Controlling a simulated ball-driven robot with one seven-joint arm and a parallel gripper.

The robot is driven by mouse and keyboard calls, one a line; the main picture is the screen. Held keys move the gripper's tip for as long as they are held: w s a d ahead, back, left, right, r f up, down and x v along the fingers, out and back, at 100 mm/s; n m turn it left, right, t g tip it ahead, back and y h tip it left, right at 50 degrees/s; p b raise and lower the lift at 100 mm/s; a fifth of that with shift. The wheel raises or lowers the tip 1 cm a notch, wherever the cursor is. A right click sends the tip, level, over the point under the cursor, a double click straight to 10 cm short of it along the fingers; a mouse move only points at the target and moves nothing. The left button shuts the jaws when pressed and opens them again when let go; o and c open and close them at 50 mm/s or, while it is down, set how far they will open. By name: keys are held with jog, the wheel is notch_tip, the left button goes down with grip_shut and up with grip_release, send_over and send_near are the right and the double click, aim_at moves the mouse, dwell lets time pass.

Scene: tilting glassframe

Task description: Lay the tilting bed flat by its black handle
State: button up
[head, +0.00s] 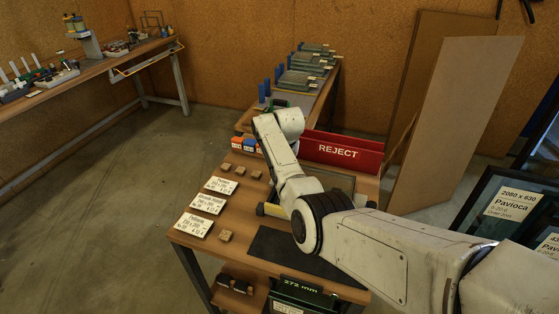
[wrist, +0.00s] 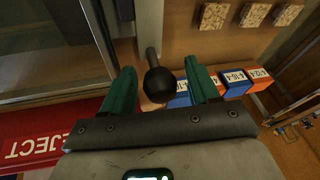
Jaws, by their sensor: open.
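The black handle (wrist: 158,85) is a round knob on a dark stem, seen in the wrist view. My gripper (wrist: 160,67) has two green fingers, open, one on each side of the knob and stem. I see gaps on both sides, with no clear contact. The tilting bed (wrist: 55,45) shows at the upper left of the wrist view as a framed dark panel; its tilt is hard to judge. In the head view part of the bed (head: 341,183) shows behind my arm, which hides the handle and most of the bed.
A red REJECT bin (head: 342,152) stands right behind the bed. Blue and orange blocks (wrist: 213,87) and small wooden blocks (wrist: 252,14) lie close to the handle. A tall board (head: 455,120) leans at right.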

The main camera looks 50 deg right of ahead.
jog(key=v, duration=1)
jog(key=shift+r, duration=0.4)
jog(key=shift+s, duration=0.1)
